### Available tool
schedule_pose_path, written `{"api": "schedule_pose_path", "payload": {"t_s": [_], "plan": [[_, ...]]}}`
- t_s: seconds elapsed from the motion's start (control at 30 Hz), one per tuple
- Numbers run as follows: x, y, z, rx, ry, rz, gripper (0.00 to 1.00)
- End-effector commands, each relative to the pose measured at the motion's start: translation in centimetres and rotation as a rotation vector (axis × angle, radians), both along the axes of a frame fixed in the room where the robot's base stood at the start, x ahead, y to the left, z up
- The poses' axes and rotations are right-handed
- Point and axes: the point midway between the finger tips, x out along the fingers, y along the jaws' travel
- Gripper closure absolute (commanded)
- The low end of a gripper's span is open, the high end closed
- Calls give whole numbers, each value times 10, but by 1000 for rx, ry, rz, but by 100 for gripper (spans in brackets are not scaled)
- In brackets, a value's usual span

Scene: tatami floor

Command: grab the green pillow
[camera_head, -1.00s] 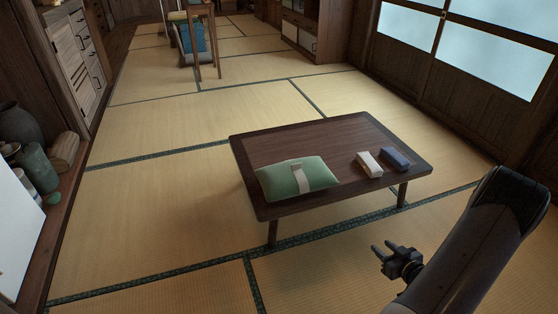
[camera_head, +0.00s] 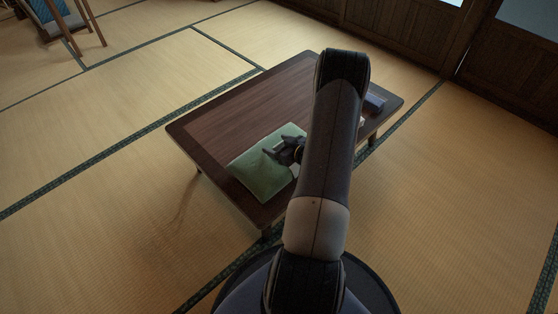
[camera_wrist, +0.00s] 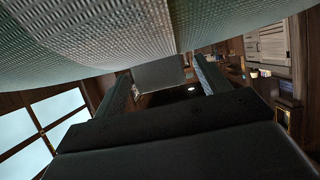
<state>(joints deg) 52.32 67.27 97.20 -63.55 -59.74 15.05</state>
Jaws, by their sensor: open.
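The green pillow (camera_head: 260,178) lies on the near left part of the low dark wooden table (camera_head: 235,105). My gripper (camera_head: 272,149) is over the pillow's right part in the head view, its fingers pointing left, and it hides some of the pillow and its pale band. In the wrist view the pillow (camera_wrist: 60,52) fills the top of the picture, very close. My gripper (camera_wrist: 163,84) shows there with its two fingers apart and no pillow visibly held between them. I cannot tell whether the fingers touch the pillow.
A blue box (camera_head: 375,103) sits at the table's right end. A white box (camera_head: 361,121) beside it is mostly hidden behind my arm. Tatami floor (camera_head: 110,200) is clear left of the table. A wooden stand with blue cloth (camera_head: 60,18) is at the far upper left.

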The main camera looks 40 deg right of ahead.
Motion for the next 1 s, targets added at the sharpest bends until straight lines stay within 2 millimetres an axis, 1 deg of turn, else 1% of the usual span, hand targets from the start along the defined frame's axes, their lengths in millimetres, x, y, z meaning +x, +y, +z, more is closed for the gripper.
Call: {"api": "schedule_pose_path", "payload": {"t_s": [0.03,0.1,0.37,1.0], "plan": [[6,1,-4,-1,0,3,29],[10,1,-5,-1,1,1,29],[12,1,-5,1,2,0,30],[11,1,-5,0,1,0,82]]}}
